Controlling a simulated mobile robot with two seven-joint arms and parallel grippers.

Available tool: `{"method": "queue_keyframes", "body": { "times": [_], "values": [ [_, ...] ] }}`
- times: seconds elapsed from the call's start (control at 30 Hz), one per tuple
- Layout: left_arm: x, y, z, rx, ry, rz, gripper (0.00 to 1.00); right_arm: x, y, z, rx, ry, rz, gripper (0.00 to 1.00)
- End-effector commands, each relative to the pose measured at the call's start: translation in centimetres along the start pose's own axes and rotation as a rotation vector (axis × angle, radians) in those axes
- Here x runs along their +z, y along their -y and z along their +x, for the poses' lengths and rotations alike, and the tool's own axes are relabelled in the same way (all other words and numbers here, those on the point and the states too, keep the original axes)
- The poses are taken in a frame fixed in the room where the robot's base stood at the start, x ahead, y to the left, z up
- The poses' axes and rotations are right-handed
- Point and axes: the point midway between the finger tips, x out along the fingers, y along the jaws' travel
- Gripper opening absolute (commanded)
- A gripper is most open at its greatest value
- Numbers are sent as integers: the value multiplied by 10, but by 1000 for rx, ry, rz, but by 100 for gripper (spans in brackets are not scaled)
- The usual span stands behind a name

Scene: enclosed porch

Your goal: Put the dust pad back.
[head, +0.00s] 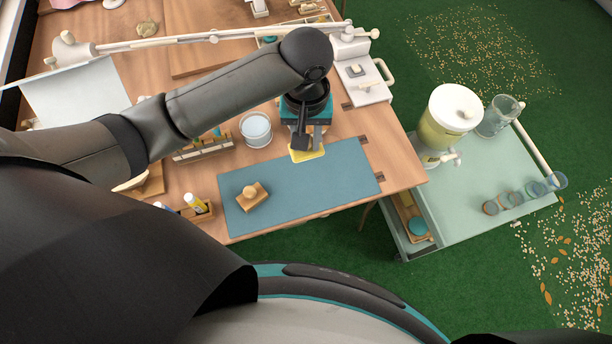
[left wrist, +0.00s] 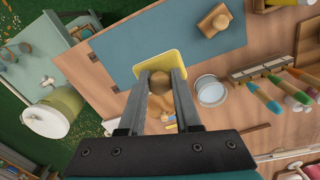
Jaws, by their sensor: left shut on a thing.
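The dust pad is a yellow square pad (head: 307,154) with a round wooden knob. In the left wrist view the yellow pad (left wrist: 172,62) lies just beyond my fingertips, with its knob between the fingers. My left gripper (head: 304,140) is shut on this knob; it also shows in the left wrist view (left wrist: 161,76). The pad is over the far edge of the blue mat (head: 330,185), and I cannot tell whether it touches it. A wooden block with a knob (head: 252,196) lies on the mat; it also shows in the left wrist view (left wrist: 214,22). My right gripper is not in view.
A white round bowl (head: 256,130) and a wooden rack (head: 203,147) stand left of the pad. A small wooden holder with bottles (head: 197,209) is at the table's front left. A green cart (head: 480,190) with a drink dispenser (head: 448,120) stands right. The mat's right part is clear.

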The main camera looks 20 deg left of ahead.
Motion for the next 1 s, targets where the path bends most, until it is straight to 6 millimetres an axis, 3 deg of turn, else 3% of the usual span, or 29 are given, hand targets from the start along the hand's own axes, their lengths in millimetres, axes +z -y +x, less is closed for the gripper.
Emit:
{"method": "queue_keyframes", "body": {
  "times": [0.1,0.4,0.67,0.9,1.0],
  "values": [
    [0,2,38,-5,3,-1,0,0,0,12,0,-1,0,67],
    [0,1,113,-3,0,0,0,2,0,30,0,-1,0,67],
    [0,1,138,-2,-1,2,0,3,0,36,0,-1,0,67],
    [0,1,172,-2,-1,1,0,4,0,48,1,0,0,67],
    [-1,1,176,-1,-1,2,0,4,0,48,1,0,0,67]
  ]
}}
